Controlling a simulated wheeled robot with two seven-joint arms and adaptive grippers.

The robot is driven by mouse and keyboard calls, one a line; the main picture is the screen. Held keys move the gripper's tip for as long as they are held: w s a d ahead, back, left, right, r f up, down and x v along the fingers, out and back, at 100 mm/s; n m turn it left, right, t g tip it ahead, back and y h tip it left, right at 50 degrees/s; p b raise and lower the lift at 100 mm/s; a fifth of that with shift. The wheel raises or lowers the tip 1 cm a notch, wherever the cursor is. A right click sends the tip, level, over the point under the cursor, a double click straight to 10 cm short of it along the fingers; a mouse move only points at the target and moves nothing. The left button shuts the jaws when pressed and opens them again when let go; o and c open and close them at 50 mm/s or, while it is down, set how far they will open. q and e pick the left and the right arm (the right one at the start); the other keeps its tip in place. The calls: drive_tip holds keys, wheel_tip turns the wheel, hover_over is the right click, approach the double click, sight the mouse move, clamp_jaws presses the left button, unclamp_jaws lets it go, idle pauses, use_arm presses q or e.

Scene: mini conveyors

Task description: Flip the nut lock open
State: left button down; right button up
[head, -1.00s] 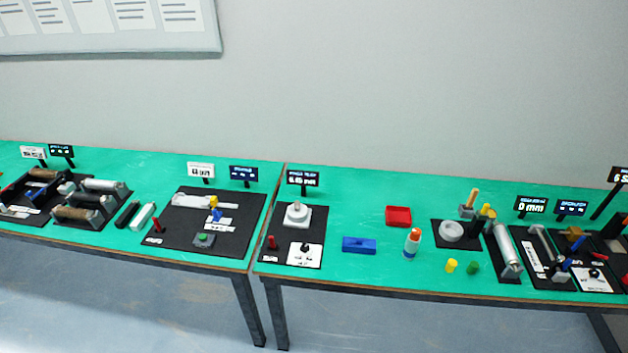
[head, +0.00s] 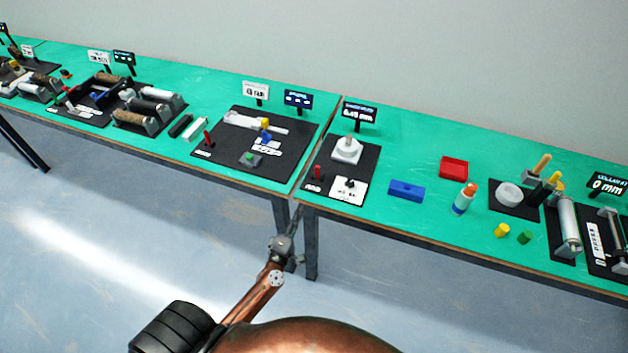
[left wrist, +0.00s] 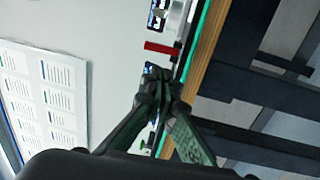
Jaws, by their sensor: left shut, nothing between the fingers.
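A white hexagonal nut-like piece (head: 347,150) stands on a black board (head: 331,150) near the left end of the right table. A small red upright lever (head: 318,173) stands at the board's front left; I cannot tell for sure which part is the nut lock. A red bar (left wrist: 161,49) shows beyond the fingers in the left wrist view. My left gripper (head: 296,213) is in front of the gap between the tables, apart from the board. Its fingers (left wrist: 156,84) are shut and empty. My right gripper is out of view.
A white plate with a black knob (head: 349,189) lies at the board's front right. A blue block (head: 407,190) and a red tray (head: 454,167) are to its right. The left table holds another black board (head: 285,143) with a red lever (head: 208,139). The table's front edge (head: 400,226) is close to my gripper.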

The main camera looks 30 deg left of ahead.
use_arm(q)
drive_tip(key=r, duration=0.1)
approach(316, 171)
drive_tip(key=x, duration=0.7)
drive_tip(key=shift+d+p, duration=0.15)
drive_tip(key=shift+p, duration=0.15)
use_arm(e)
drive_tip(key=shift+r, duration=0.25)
